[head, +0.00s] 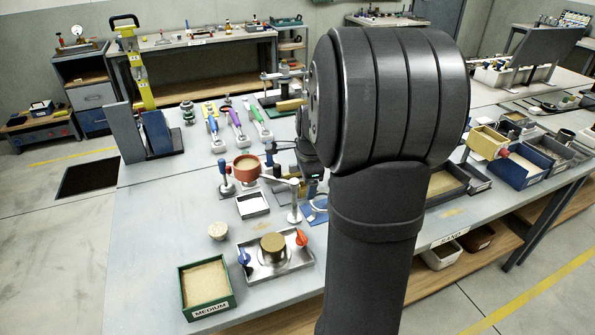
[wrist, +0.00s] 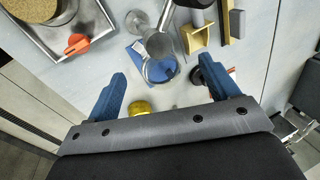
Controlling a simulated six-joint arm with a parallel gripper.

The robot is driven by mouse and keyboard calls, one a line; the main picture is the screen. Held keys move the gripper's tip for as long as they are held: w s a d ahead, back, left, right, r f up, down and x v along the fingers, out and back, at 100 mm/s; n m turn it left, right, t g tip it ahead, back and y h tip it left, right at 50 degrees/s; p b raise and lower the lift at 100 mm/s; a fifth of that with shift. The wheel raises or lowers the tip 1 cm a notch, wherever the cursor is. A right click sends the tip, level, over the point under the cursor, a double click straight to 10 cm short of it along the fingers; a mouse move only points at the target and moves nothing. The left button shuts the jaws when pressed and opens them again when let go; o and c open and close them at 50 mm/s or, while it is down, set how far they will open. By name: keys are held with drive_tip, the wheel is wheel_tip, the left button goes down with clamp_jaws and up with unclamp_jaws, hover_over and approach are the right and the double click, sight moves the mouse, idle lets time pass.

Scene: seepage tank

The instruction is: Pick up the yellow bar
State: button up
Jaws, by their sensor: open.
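A tall yellow bar (head: 141,80) with a black handle on top stands upright, slightly tilted, at the back left of the table in the head view. Its lower end is hidden behind dark blue-grey blocks. It is not recognisable in the wrist view. My gripper (wrist: 163,70) shows in the wrist view with its two blue fingers spread apart and nothing between them in their grasp. In the head view my arm mostly hides the gripper, which is well to the right of the yellow bar.
An orange-brown bowl on a stand (head: 246,168), a metal plate with orange and blue knobs (head: 272,262) and a green tray (head: 209,287) stand left of my arm. Colourful tools (head: 235,125) lie behind them. My arm hides the middle.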

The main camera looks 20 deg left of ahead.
drive_tip(key=w+a+r+n+y, duration=0.1)
drive_tip(key=w+a+r+n, duration=0.15)
drive_tip(key=w+n, duration=0.6)
drive_tip(key=w+a+r+n, duration=0.25)
drive_tip(key=w+n, duration=0.25)
drive_tip(key=n, duration=0.6)
drive_tip(key=x, duration=1.7)
drive_tip(key=shift+w+a+f, duration=0.25)
drive_tip(key=shift+w+a, duration=0.1)
drive_tip(key=shift+w, duration=0.05)
drive_tip(key=shift+c, duration=0.4)
drive_tip(key=c, duration=1.2)
drive_tip(key=shift+r, duration=0.2)
wheel_tip(320, 180, up, 4)
drive_tip(key=shift+r, duration=0.1)
drive_tip(key=d+r, duration=0.6)
drive_tip(key=d, duration=0.5)
drive_tip(key=shift+s+d+r, duration=0.25)
drive_tip(key=shift+s+d, duration=0.1)
drive_tip(key=shift+s, duration=0.05)
